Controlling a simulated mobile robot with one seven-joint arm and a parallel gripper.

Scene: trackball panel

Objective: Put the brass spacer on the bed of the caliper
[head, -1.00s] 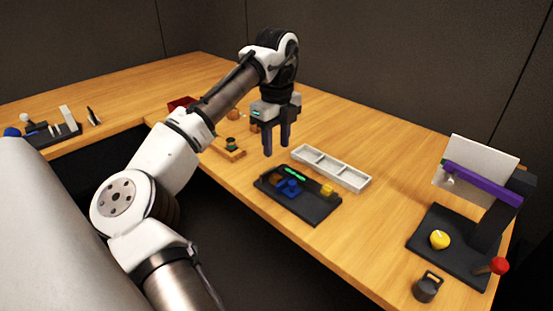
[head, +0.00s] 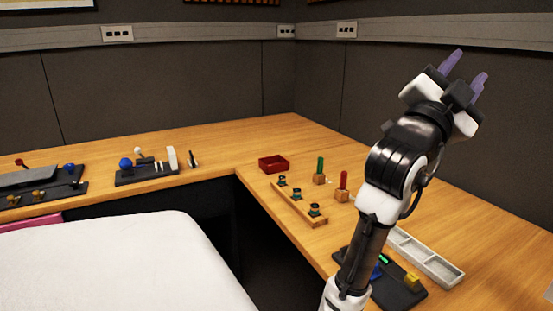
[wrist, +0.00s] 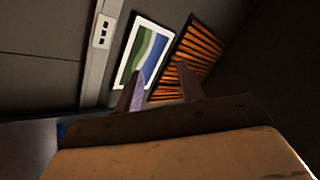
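My gripper (head: 465,75) is raised high at the right, fingers pointing up and away from the table. Its two purple fingers are apart with nothing between them, also in the wrist view (wrist: 162,95). I cannot surely pick out the brass spacer or the caliper. A dark panel (head: 402,299) with a green display, a blue part and a yellow block (head: 412,281) lies below my arm, which partly hides it. At far left, a dark device (head: 75,196) carries small brass-coloured parts and a red knob.
A wooden strip (head: 299,205) holds several dark green-topped pieces. Green (head: 320,171) and red (head: 342,186) handled tools stand beside it. A red tray (head: 273,163), a pale divided tray (head: 428,260) and a black stand with a blue ball (head: 126,164) are on the table.

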